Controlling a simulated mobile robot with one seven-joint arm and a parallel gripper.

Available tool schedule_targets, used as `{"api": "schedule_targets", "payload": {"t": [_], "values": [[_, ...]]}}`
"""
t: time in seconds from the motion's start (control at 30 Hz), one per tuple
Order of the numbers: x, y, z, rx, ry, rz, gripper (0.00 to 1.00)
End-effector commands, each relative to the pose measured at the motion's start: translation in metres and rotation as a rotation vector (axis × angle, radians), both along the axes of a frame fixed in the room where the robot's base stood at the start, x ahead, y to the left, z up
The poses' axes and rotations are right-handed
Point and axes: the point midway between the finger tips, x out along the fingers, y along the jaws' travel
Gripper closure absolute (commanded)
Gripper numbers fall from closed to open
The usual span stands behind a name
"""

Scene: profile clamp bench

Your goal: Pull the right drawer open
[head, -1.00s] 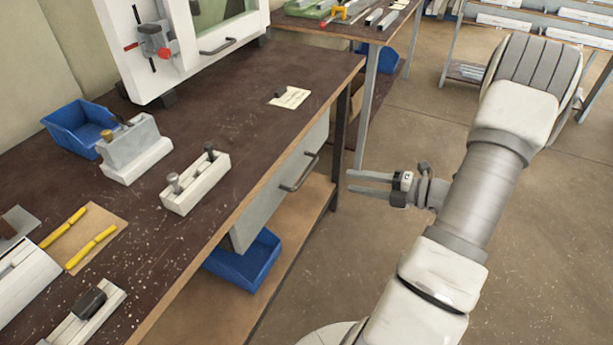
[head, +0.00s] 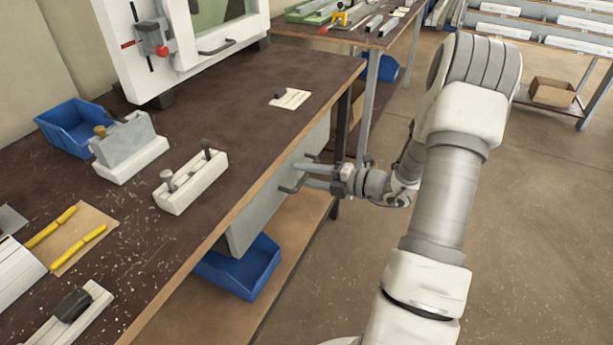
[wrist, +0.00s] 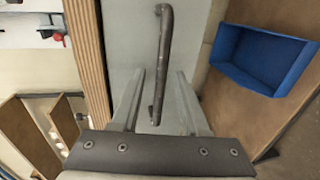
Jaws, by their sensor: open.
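The right drawer (head: 258,206) is a grey front under the bench top, and it looks closed. Its dark bar handle (head: 287,189) is partly hidden by my gripper in the head view. My gripper (head: 304,176) is open at the drawer front, with its fingers pointing at it. In the wrist view, the handle (wrist: 163,60) runs lengthwise between the two fingers of my gripper (wrist: 155,95), nearer the middle than either finger. I cannot tell whether a finger touches it. The drawer front (wrist: 125,45) fills the middle of that view.
The wooden bench top edge (head: 255,195) lies just above the drawer. A blue bin (head: 240,268) stands on the lower shelf below it and shows in the wrist view (wrist: 262,60). Clamp blocks (head: 190,180) sit on the bench. The floor (head: 535,230) to the right is open.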

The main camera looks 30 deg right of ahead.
Motion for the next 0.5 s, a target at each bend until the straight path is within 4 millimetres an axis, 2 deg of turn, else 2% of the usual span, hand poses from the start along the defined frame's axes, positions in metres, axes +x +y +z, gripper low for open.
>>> {"api": "schedule_targets", "payload": {"t": [0.1,0.33,0.5], "values": [[-0.0001,-0.0001,0.0001,0.000,0.000,0.000,0.57],[-0.0003,-0.0002,0.0001,0.000,0.000,0.000,0.99],[-0.0004,-0.0003,0.0001,0.000,0.000,0.000,1.00]]}}
